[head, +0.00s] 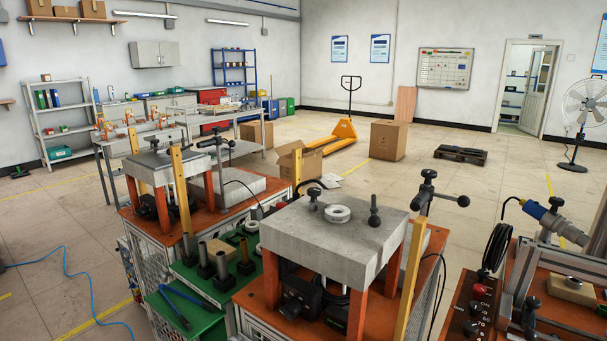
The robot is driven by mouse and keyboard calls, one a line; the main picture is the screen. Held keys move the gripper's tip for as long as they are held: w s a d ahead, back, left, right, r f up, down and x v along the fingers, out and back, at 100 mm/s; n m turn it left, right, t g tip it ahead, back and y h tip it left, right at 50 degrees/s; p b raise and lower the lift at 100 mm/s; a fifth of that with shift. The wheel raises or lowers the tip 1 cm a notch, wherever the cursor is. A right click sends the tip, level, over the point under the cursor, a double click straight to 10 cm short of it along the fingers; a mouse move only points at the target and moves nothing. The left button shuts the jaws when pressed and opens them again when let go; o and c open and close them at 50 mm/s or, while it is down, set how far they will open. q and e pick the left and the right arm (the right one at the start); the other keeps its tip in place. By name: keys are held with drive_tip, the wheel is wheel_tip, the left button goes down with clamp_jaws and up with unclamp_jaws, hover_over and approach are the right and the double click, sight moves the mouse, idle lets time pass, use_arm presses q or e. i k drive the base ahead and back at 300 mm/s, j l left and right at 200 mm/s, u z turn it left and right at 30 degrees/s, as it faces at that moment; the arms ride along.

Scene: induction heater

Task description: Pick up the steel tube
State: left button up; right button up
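Several dark grey upright tubes stand in a group on a green stand (187,276) at the lower middle. One tube (205,258) is at the left of the group, one (222,268) is in the middle, and one (244,254) is at the right. They look like steel tubes, but I cannot tell which single one is meant. Neither of my grippers shows in the head view.
A grey-topped heater (335,232) on orange legs stands right of the tubes, with a pale ring (337,214) on top. A similar heater (160,164) stands behind left. A blue-handled tool (175,306) lies on the lower green shelf. Open floor lies left.

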sight(187, 240)
drive_tip(key=j+z, duration=0.2)
drive_tip(key=j, duration=1.95)
drive_tip(key=i, duration=0.05)
